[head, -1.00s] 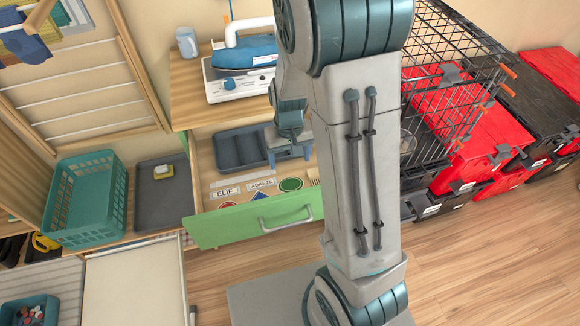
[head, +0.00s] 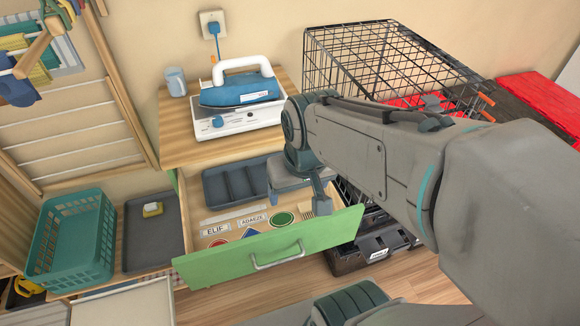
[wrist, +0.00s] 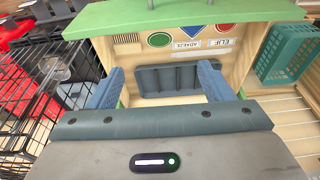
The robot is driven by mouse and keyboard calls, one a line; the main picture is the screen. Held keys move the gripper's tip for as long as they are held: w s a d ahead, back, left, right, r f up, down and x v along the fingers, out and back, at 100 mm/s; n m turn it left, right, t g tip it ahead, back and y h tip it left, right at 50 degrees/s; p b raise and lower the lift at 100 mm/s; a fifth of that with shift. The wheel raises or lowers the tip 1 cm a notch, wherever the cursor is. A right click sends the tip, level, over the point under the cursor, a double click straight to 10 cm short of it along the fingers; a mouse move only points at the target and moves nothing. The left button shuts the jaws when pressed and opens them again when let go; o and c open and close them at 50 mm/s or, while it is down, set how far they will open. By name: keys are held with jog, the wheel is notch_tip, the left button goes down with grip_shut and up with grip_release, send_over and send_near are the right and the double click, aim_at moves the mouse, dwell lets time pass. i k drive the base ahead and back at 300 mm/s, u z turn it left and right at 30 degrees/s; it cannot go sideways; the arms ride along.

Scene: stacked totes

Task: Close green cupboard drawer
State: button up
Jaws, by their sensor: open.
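The green-fronted drawer (head: 270,250) stands pulled out of the wooden cupboard (head: 225,135), its metal handle (head: 278,257) on the outer face. Inside lie name labels, coloured signs and a dark divided tray (head: 236,182). In the wrist view the drawer's green front edge (wrist: 180,17) runs across the top, with the divided tray (wrist: 168,81) beyond the fingers. My gripper (wrist: 160,82) is open and empty, with its two blue fingers apart. In the head view my gripper (head: 318,190) is over the right part of the drawer, partly hidden by my arm. Whether it touches the drawer is unclear.
A blue iron (head: 240,88) on its white base stands on the cupboard top beside a mug (head: 176,80). A wire crate (head: 385,60) is to the right. A teal basket (head: 72,240) and a grey tray (head: 153,232) are left. Floor shows in front.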

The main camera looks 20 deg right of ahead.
aim_at(202, 267)
jog(key=u, duration=0.75)
jog(key=k, duration=0.65)
jog(key=z, duration=0.15)
